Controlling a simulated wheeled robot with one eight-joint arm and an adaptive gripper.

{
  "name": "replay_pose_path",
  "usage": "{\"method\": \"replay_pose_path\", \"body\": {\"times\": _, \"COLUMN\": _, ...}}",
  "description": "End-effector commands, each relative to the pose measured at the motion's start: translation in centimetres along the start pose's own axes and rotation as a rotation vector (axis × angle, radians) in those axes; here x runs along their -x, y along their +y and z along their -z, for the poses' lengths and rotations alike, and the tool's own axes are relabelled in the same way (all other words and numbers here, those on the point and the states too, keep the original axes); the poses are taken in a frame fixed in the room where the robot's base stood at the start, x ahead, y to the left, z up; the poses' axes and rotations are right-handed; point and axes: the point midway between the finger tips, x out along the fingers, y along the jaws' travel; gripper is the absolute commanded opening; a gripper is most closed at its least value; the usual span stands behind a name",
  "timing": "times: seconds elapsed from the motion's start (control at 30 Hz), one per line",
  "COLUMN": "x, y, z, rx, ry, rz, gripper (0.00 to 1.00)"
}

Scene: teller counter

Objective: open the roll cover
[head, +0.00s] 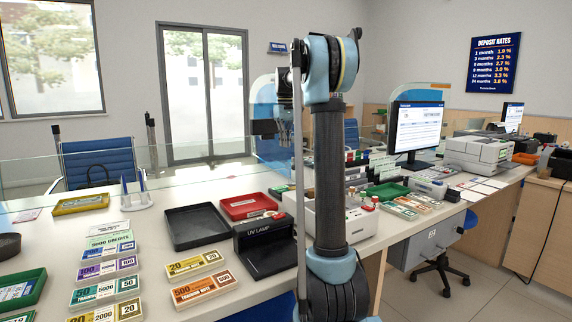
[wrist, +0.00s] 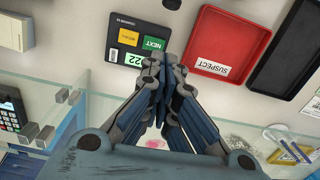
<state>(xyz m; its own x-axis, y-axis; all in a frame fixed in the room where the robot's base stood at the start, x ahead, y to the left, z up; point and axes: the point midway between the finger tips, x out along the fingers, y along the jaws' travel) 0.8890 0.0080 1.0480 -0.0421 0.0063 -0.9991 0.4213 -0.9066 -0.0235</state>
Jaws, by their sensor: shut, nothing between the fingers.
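I cannot make out for certain which part is the roll cover. My gripper (wrist: 160,62) is shut and empty in the wrist view, its fingertips together. The fingertips show just below a black panel (wrist: 128,62) with a yellow key and a green NEXT key, and overlap its lower edge in the picture; I cannot tell whether they touch it. In the head view my arm stands upright in the middle and hides part of the counter behind it. A grey-white printer-like machine (head: 478,150) stands on the counter at the right, its top looking closed.
A red SUSPECT tray (wrist: 232,42) and a black tray (wrist: 285,55) lie right of the panel. A glass screen (wrist: 240,133) runs below it. A keypad terminal (wrist: 12,112) is at the left. The UV lamp (head: 265,245) and banknote bundles (head: 203,288) occupy the near counter.

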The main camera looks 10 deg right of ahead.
Motion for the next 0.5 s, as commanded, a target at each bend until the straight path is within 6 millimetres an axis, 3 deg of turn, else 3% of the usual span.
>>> {"method": "replay_pose_path", "body": {"times": 0.23, "x": -1.2, "y": -0.7, "z": 0.8, "rx": 0.014, "ry": -0.003, "rz": 0.001, "gripper": 0.00}}
{"method": "replay_pose_path", "body": {"times": 0.5, "x": -5.7, "y": -1.2, "z": 0.9, "rx": 0.021, "ry": -0.003, "rz": 0.000, "gripper": 0.00}}
